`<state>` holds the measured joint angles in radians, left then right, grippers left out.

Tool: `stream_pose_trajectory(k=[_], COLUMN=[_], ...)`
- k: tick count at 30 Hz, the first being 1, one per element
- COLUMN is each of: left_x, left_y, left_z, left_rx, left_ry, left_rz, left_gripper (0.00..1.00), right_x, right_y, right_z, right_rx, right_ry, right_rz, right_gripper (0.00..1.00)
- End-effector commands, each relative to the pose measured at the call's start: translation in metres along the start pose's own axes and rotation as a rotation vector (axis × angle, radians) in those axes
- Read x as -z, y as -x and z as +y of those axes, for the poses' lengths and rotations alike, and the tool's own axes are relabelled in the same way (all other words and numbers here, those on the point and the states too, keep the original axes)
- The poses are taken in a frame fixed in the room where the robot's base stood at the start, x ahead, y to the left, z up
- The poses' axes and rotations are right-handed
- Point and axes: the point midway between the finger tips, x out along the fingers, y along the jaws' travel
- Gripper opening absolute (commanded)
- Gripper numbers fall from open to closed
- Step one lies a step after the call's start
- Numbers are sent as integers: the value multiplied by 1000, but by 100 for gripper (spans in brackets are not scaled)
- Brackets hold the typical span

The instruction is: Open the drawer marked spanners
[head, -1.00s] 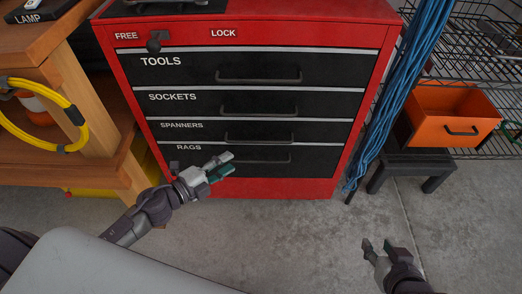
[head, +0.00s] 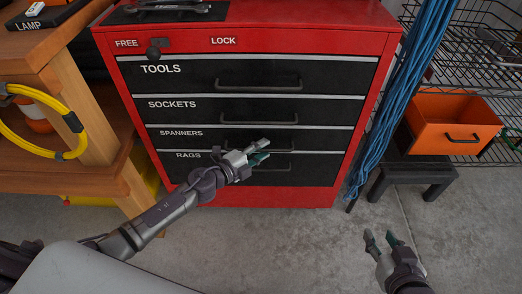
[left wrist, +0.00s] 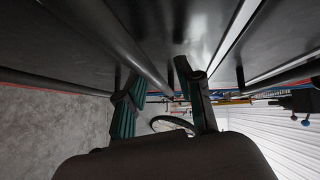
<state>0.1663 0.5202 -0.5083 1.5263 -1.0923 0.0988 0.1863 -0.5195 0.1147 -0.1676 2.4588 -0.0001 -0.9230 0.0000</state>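The red cabinet (head: 240,197) has black drawers labelled tools, sockets, spanners and rags, all flush and shut. The spanners drawer (head: 325,140) is third from the top. Its handle (head: 283,147) is partly hidden by my left gripper (head: 264,150). That gripper is in front of the spanners and rags drawers, its fingers apart and pointing right. In the left wrist view its fingers (left wrist: 160,95) are open, with a dark handle bar (left wrist: 140,50) close to them; I cannot tell whether they touch it. My right gripper (head: 382,240) is open and empty above the floor at lower right.
Blue cables (head: 405,95) hang along the cabinet's right side. An orange bin (head: 450,123) is above a black stool (head: 415,172). A wooden bench (head: 70,180) stands left. Floor in front is clear.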

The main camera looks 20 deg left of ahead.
Motion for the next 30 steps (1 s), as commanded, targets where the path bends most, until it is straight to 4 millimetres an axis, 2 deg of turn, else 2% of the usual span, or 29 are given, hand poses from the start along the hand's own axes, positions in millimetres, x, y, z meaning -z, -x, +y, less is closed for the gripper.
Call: stream_pose_trajectory(k=[6, 13, 30], left_x=[0, 0, -5], left_y=[0, 0, 4], left_z=[0, 0, 2], left_rx=[-1, -1, -3], left_ry=[1, 1, 1], left_rz=[0, 0, 1], left_gripper=[36, 0, 0], right_x=[0, 0, 2], right_y=[0, 0, -1], right_z=[0, 0, 0], right_rx=[0, 0, 1], right_ry=[0, 0, -2], right_rz=[1, 0, 14], right_gripper=[40, 40, 40])
